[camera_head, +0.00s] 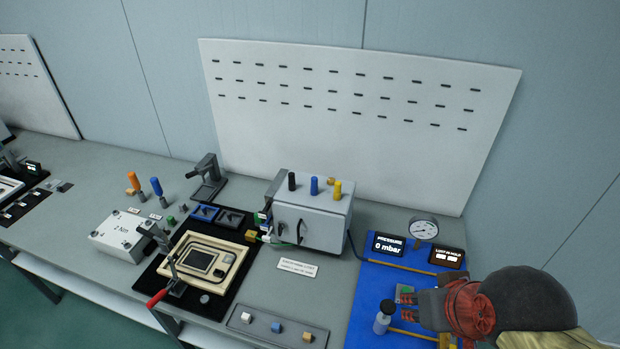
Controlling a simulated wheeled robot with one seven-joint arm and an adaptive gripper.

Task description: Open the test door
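A grey box (315,218) stands on the bench at the middle of the view. Its front face looks like the door (286,228), with a thin dark upright handle (299,232); the door appears closed. My gripper (420,308) is at the lower right, over a blue panel, well to the right of and nearer than the box. It is apart from the door and its handle. Its dark fingers point left, and their gap is not clear from this angle.
A clamp fixture (204,262) lies left of the box. A label (298,267) lies on clear bench before the door.

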